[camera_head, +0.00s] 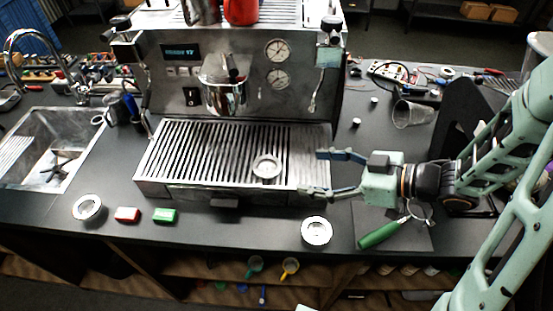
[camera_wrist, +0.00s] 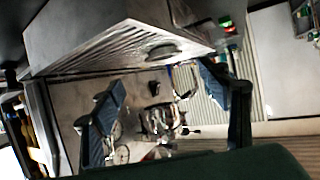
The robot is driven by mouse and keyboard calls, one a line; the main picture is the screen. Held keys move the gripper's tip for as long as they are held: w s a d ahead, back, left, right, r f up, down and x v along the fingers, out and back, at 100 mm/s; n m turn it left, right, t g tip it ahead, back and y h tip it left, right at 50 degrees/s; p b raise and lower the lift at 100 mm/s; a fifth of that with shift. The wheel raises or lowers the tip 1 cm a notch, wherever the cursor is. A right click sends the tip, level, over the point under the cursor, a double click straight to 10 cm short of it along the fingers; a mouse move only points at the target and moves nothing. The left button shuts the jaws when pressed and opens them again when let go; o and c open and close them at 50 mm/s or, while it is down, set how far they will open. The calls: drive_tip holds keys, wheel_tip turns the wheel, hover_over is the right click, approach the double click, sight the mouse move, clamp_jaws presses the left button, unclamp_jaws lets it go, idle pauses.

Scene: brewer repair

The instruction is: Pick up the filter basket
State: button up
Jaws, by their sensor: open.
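Three round metal, basket-like pieces show in the head view, and I cannot tell for certain which is the filter basket. One round metal piece (camera_head: 266,167) sits on the slatted drip tray (camera_head: 205,160) of the espresso machine. A second round piece (camera_head: 317,231) lies on the counter in front of the tray's right end. A third round piece (camera_head: 88,208) lies on the counter at the left. My gripper (camera_head: 312,173) is open and empty over the tray's right end, its fingers pointing left, just right of the first piece. In the wrist view my gripper (camera_wrist: 160,103) shows its two blue finger pads apart.
The espresso machine (camera_head: 240,75) stands behind the tray. A red block (camera_head: 127,215) and a green block (camera_head: 165,215) lie in front. A green-handled tool (camera_head: 383,233) lies below my arm. A clear cup (camera_head: 412,113) lies at right; a sink (camera_head: 45,150) is at left.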

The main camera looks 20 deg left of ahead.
drive_tip(key=shift+s+a, duration=0.2)
drive_tip(key=shift+s, duration=0.15)
approach(259, 165)
drive_tip(key=x, duration=0.5)
drive_tip(key=shift+w+f, duration=0.15)
drive_tip(key=shift+f, duration=0.2)
drive_tip(key=c, duration=1.2)
drive_tip(key=shift+r+p, duration=0.2)
drive_tip(key=shift+p, duration=0.2)
drive_tip(key=shift+c, duration=0.2)
